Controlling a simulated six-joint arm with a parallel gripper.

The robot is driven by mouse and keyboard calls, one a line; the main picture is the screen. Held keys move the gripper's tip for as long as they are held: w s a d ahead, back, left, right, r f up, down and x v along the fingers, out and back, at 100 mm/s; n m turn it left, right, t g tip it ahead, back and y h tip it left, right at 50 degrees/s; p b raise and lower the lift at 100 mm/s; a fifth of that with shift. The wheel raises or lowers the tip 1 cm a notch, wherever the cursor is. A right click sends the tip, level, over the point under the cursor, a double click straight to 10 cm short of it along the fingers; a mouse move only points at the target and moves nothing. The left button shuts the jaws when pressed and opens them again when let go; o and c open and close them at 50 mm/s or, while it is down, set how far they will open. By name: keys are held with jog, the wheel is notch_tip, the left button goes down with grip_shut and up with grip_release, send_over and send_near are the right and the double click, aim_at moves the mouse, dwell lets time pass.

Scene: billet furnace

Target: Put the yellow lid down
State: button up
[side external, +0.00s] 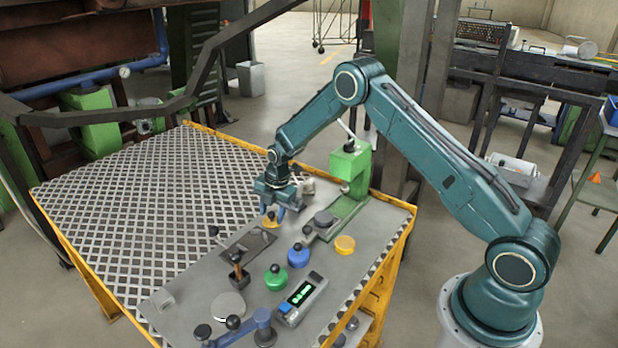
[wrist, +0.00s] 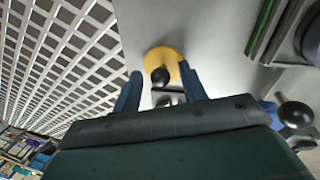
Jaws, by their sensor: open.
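The yellow lid (side external: 271,223) is a round disc with a black knob, on the grey plate near the back of the work table. In the wrist view, the yellow lid (wrist: 158,55) lies just beyond the fingertips, with its knob near the gap between them. My gripper (side external: 272,211) is low over the lid and points down. In the wrist view, my gripper (wrist: 162,80) shows two blue fingers spread apart with nothing clamped. The side view does not show clearly whether the fingers touch the knob.
A yellow round piece (side external: 345,244) lies at the right edge. A blue lid (side external: 298,256), a green lid (side external: 276,278) and a display box (side external: 301,298) stand nearer the front. A green press (side external: 350,170) stands at back right. The patterned left area (side external: 150,200) is clear.

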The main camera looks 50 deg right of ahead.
notch_tip(320, 180, up, 12)
jog(key=s, duration=0.2)
jog(key=shift+d, duration=0.25)
dwell(0.4)
jog(key=shift+s, duration=0.1)
jog(key=s+a+r+m+t, duration=0.1)
jog(key=s+a+r+m, duration=0.3)
jog(key=s+r, duration=0.5)
jog(key=s+a+r+m+t, duration=0.1)
jog(key=s+a+r+m, duration=0.1)
jog(key=s+r+m, duration=0.65)
jog(key=s+a+r+m, duration=0.1)
jog(key=s+m, duration=0.3)
jog(key=s, duration=0.6)
jog(key=s+a+r+m+t, duration=0.1)
jog(key=s+r+m, duration=0.1)
jog(key=s, duration=0.8)
jog(key=shift+a+r+m, duration=0.2)
jog(key=shift+r+m, duration=0.05)
jog(key=shift+m, duration=0.6)
